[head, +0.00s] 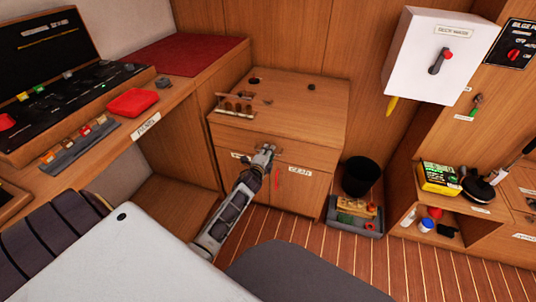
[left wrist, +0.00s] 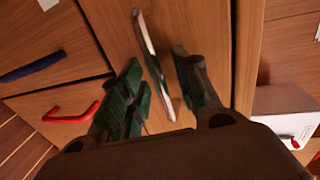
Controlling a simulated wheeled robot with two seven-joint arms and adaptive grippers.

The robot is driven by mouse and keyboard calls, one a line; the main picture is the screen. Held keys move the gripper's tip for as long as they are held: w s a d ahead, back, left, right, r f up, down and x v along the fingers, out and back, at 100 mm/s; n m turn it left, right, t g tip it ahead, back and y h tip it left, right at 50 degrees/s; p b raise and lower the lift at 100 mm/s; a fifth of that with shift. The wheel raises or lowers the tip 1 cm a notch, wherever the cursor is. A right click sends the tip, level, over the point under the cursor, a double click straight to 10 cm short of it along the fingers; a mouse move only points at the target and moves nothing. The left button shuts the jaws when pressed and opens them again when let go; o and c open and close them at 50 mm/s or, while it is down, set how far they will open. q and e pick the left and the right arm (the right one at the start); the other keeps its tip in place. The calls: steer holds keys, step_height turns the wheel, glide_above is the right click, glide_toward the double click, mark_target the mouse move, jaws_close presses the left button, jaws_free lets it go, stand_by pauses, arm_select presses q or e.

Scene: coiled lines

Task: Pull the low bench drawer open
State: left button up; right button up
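The low bench drawer (head: 307,156) is the wide wooden front at the top of the low bench cabinet (head: 318,110); it looks shut, flush with the cabinet. Its slim metal handle (left wrist: 150,52) shows in the left wrist view. My left gripper (head: 266,152) is at the middle of the drawer front. In the left wrist view its green-padded fingers (left wrist: 158,90) are apart, one on each side of the handle, with gaps visible. In the head view the gripper hides most of the handle. My right gripper is not in view.
Below the drawer are doors with a red handle (head: 277,180) and a blue handle (left wrist: 32,67). A small rack (head: 235,104) stands on the cabinet top. A black bin (head: 360,176) stands to the right. A grey seat (head: 300,275) and white table (head: 150,255) are in front.

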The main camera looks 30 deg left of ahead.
arm_select(q)
steer(key=shift+c, duration=0.5)
jaws_close()
steer(key=shift+f, duration=0.1)
